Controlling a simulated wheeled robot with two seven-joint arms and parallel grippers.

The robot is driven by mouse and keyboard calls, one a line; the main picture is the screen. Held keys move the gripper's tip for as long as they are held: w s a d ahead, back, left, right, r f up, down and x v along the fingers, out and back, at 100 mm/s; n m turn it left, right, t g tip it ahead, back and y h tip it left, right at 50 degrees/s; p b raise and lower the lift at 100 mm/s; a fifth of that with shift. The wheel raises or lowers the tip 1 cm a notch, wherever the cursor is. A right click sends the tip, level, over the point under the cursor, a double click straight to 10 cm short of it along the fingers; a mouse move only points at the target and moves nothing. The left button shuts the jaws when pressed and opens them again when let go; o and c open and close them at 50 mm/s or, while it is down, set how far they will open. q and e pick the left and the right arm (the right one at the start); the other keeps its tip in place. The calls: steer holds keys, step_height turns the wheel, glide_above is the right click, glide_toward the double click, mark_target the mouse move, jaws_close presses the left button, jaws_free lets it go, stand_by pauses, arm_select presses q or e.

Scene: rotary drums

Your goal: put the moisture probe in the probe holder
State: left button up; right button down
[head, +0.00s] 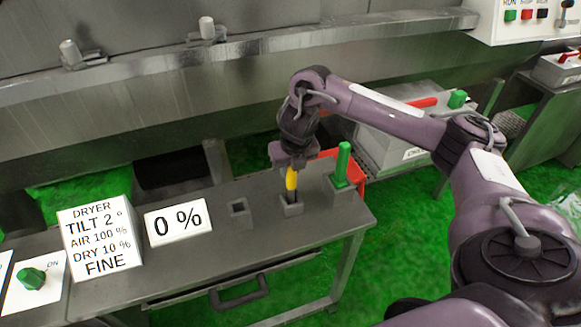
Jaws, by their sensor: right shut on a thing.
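The moisture probe, which I take to be the yellow-handled tool (292,182), stands upright over the metal table. My right gripper (292,166) is shut on its top from above. Its lower end meets a small grey square socket (290,209), perhaps the probe holder; I cannot tell how deep it sits. A second grey square socket (238,207) to the left looks empty. My left gripper is not in view.
A "0 %" sign (176,222) and a dryer sign (100,236) stand left. The front right tabletop is clear.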

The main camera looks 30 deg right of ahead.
steer(key=c, duration=1.6)
jaws_free()
steer(key=shift+f, duration=0.1)
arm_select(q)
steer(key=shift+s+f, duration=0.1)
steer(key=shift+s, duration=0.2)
arm_select(e)
steer(key=o, duration=0.4)
steer(key=shift+r, duration=0.4)
arm_select(q)
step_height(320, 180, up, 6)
steer(key=p, duration=0.6)
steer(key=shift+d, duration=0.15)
arm_select(e)
steer(key=v, duration=1.1)
steer(key=shift+r, duration=0.25)
steer(key=shift+s, duration=0.15)
